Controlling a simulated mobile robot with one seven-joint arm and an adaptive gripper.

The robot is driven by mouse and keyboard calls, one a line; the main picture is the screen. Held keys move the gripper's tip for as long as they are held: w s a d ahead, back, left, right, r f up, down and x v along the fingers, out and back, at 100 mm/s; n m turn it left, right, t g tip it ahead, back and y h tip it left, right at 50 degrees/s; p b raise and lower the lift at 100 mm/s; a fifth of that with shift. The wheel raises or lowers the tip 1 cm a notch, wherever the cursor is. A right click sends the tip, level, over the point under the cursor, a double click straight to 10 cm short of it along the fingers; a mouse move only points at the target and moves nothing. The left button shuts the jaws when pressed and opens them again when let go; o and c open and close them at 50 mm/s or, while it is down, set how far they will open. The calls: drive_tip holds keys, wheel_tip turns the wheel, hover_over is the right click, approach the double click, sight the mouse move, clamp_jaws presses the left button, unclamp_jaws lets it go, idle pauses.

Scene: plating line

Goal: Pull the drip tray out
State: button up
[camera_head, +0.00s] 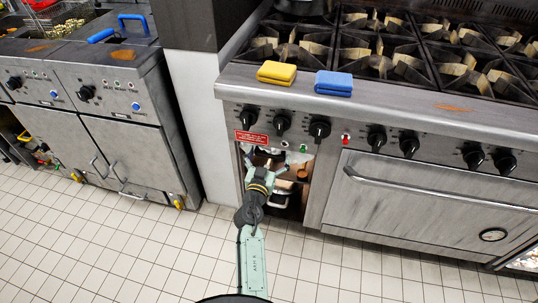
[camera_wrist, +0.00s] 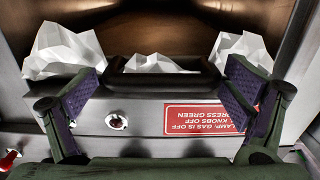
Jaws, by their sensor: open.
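A dark bar-like handle (camera_wrist: 160,84) shows on a grey metal front (camera_wrist: 140,108) in the wrist view; it looks like the drip tray's handle, but I cannot tell for sure. The tray body is hidden. My gripper (camera_wrist: 164,76) is open, its two purple-padded fingers on either side of the handle with clear gaps and nothing held. In the head view my gripper (camera_head: 270,164) is at the upper part of an open bay under the left end of the range, beneath the red label (camera_head: 251,137).
White crumpled pieces (camera_wrist: 62,52) lie around the handle. A pot (camera_head: 284,197) stands inside the bay. Control knobs (camera_head: 282,122) are just above; yellow (camera_head: 277,72) and blue (camera_head: 334,83) cloths lie on the range's front ledge. The tiled floor in front is clear.

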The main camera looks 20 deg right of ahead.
drive_tip(key=shift+c, duration=0.2)
drive_tip(key=c, duration=1.3)
drive_tip(key=shift+s, duration=0.1)
drive_tip(key=shift+c, duration=0.4)
